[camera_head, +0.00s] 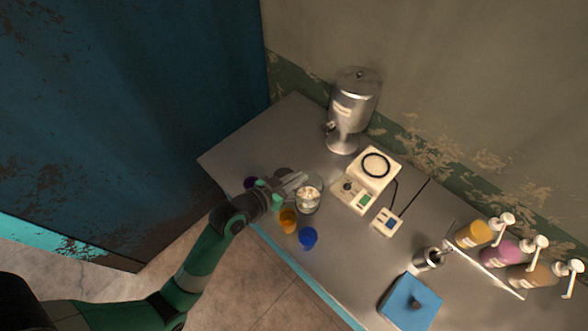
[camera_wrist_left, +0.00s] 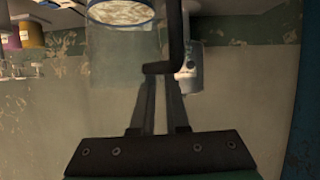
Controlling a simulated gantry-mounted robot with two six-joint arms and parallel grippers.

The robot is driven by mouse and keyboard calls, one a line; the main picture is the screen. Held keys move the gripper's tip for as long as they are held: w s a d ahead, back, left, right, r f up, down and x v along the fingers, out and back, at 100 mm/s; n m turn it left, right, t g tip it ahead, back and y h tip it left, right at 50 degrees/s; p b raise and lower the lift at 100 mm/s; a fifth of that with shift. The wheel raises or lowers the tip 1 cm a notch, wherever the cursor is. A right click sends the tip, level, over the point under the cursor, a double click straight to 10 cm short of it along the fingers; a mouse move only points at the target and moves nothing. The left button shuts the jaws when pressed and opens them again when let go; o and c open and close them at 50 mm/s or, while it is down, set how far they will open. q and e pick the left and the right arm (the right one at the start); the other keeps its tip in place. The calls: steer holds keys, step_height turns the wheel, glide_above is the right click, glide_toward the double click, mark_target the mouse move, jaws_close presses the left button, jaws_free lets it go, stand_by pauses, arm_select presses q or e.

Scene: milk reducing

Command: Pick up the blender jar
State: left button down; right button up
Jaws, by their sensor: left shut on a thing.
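The blender jar (camera_head: 308,196) is a clear vessel with pale contents near the table's left front part. In the left wrist view its see-through wall (camera_wrist_left: 112,55) fills the upper left, with a dark handle (camera_wrist_left: 176,42) beside it. My left gripper (camera_head: 298,180) comes in from the left and is shut on the jar's handle. The fingertips meet the handle's end in the left wrist view (camera_wrist_left: 163,82). I cannot tell whether the jar's bottom touches the table. My right gripper is not in view.
Orange (camera_head: 288,220), blue (camera_head: 308,238) and purple (camera_head: 250,183) cups stand close around. Pump bottles (camera_head: 500,252), a steel cup (camera_head: 428,259) and a blue box (camera_head: 410,303) occupy the right.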

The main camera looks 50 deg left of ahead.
mark_target(303, 198)
arm_select(q)
steer(key=s+d+r, duration=0.1)
steer(key=d, duration=0.1)
steer(key=s+d+r, duration=0.1)
steer(key=d, duration=0.1)
steer(key=s+d+r+p, duration=0.1)
steer(key=d, duration=0.1)
steer(key=shift+s+d+r, duration=0.15)
steer(key=shift+s+d, duration=0.15)
steer(key=shift+s, duration=0.05)
steer(key=shift+r, duration=0.15)
